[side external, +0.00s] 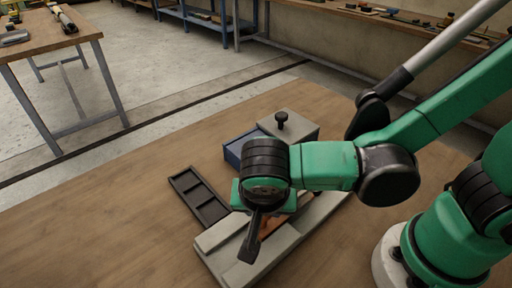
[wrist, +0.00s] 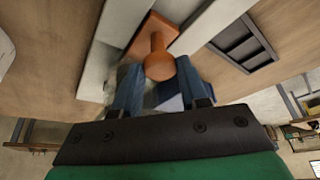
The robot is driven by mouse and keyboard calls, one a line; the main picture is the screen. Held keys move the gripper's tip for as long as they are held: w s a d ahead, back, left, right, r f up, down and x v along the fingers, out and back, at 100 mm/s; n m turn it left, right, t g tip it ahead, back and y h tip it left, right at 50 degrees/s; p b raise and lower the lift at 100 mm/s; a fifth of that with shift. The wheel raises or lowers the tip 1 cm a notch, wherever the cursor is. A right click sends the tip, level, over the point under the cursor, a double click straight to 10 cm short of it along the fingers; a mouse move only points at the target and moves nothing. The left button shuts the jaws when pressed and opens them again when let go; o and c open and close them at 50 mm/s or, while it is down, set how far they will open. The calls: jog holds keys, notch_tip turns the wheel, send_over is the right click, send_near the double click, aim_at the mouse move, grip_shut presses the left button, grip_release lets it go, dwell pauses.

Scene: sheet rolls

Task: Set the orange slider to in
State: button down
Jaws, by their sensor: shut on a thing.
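The orange slider (wrist: 157,52) is a flat block with a round upright knob, set in a channel between two pale grey rails (wrist: 212,20). In the wrist view my gripper (wrist: 158,78) has its two blue-grey fingers on either side of the knob, shut on it. In the side external view my gripper (side external: 262,228) is low over the grey rail base (side external: 222,240), and only a small orange part of the slider (side external: 272,234) shows beside it. The arm hides the rest of the slider there.
A dark compartment tray (side external: 198,196) lies left of the rails. A blue box (side external: 234,150) and a grey block with a black knob (side external: 282,120) stand behind my gripper. The wooden table (side external: 110,235) is clear at the left.

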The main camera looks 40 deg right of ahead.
jog(key=shift+c, duration=2.2)
grip_release()
jog(key=shift+d, duration=0.2)
jog(key=shift+a+r, duration=0.1)
jog(key=shift+v, duration=2.7)
jog(key=w+d+r+n+t+y, duration=0.1)
jog(key=w+d+n+t, duration=0.1)
jog(key=d+n, duration=0.2)
jog(key=w+d+r+n+t+y, duration=0.1)
jog(key=d+n, duration=0.4)
jog(key=d, duration=0.6)
jog(key=w+t+y, duration=0.1)
jog(key=w, duration=0.1)
jog(key=shift+w, duration=0.35)
